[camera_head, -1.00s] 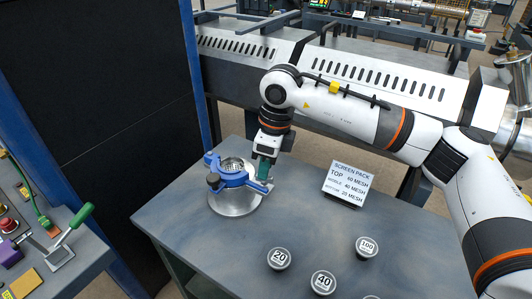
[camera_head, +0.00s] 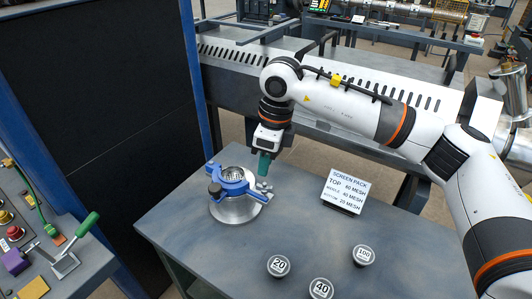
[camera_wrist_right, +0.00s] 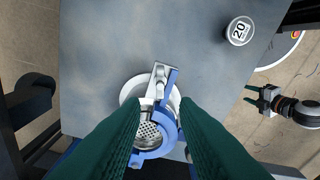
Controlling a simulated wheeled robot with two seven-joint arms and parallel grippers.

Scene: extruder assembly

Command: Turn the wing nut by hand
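The wing nut (camera_head: 262,186) is a small silver part at the right side of a blue clamp ring (camera_head: 236,188). In the right wrist view, a silver piece that looks like the wing nut (camera_wrist_right: 159,78) sits at the end of the blue clamp, with a perforated screen beside it. The clamp sits on a round silver base (camera_head: 235,211). My right gripper (camera_head: 264,172) hangs just above the wing nut, apart from it. Its green fingers are spread and empty in the wrist view (camera_wrist_right: 160,105). My left gripper (camera_wrist_right: 254,97) appears at the right of the wrist view, fingers apart and empty.
Labelled pucks 20 (camera_head: 278,266), 40 (camera_head: 320,289) and 100 (camera_head: 363,255) stand on the grey table (camera_head: 200,260). A screen pack sign (camera_head: 344,192) stands to the right. A control panel with a green-handled lever (camera_head: 84,226) is at the left.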

